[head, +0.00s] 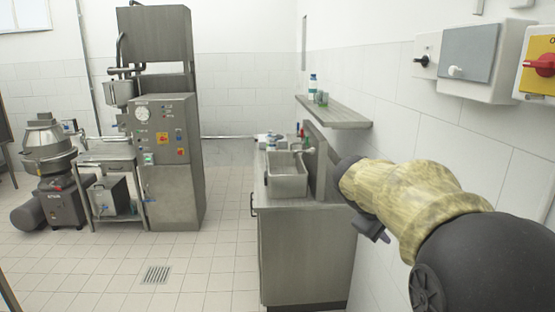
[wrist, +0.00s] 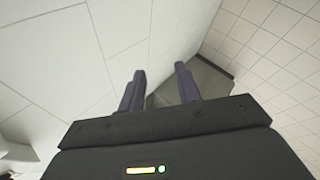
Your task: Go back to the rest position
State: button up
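My gripper shows in the wrist view (wrist: 160,84) with its two dark fingers apart and nothing between them. A grey surface, partly hidden, and the tiled floor lie beyond the fingers. In the head view my arm reaches in from the lower right. Only a dark part of the gripper (head: 371,228) shows there, close to the right wall and in front of the steel sink cabinet. The fingertips are not clear in that view.
A steel cabinet (head: 300,249) with a sink basin (head: 287,182) stands ahead, below a wall shelf (head: 335,114) with bottles. A tall filling machine (head: 168,140) stands at the left. Switch boxes (head: 468,62) hang on the right wall. The tiled floor around the drain (head: 156,274) is clear.

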jog(key=s+a+f+m+g+y, duration=0.1)
jog(key=s+a+f+m+y, duration=0.2)
jog(key=s+f, duration=0.6)
jog(key=s+a+f+m+y, duration=0.3)
jog(key=s+a+f, duration=0.3)
jog(key=s+f, duration=0.3)
notch_tip(320, 180, down, 4)
jog(key=shift+a+r+g+y, duration=0.2)
jog(key=shift+g+y, duration=0.2)
jog(key=shift+y, duration=0.1)
